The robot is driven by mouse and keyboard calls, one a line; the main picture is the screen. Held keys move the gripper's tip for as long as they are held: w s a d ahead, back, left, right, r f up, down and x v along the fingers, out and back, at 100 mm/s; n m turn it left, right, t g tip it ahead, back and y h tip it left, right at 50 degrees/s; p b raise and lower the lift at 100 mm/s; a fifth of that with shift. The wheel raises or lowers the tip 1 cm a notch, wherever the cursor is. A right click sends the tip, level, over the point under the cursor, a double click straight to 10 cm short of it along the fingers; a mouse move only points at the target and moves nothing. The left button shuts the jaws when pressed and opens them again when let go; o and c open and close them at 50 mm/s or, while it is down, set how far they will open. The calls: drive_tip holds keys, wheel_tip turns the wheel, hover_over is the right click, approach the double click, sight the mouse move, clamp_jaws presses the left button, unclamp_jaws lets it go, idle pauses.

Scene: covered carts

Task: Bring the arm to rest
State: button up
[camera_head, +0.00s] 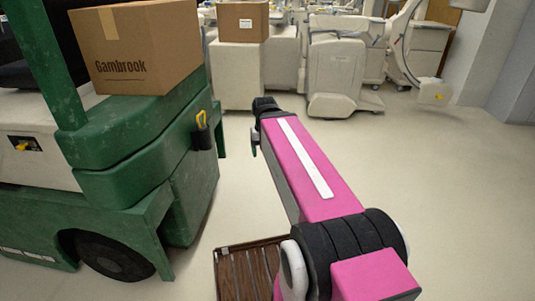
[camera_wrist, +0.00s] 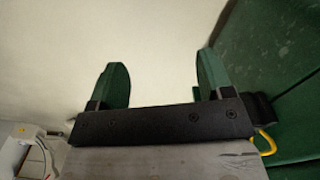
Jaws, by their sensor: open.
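My pink arm stretches forward over the floor in the head view, with its dark wrist end at the far tip. My gripper (camera_wrist: 162,82) shows in the wrist view with its two green fingers wide apart. Nothing is between the fingers; only pale floor shows behind them. In the head view the gripper is mostly hidden behind the end of the arm. The gripper is close to the right side of a green cart (camera_head: 140,135), whose green panel (camera_wrist: 285,70) fills the right of the wrist view.
A cardboard box (camera_head: 150,60) marked Gambrook sits on the green cart. A smaller box (camera_head: 243,22) stands on a pale cabinet (camera_head: 236,75) at the back. White medical equipment (camera_head: 335,65) stands behind the arm. A slatted brown surface (camera_head: 245,272) is low in front. Floor (camera_head: 450,190) at right is clear.

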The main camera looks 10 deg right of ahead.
idle(0.3)
wheel_tip(320, 180, down, 18)
drive_tip(key=s, duration=0.2)
drive_tip(key=shift+s+r, duration=0.15)
drive_tip(key=shift+c, duration=0.3)
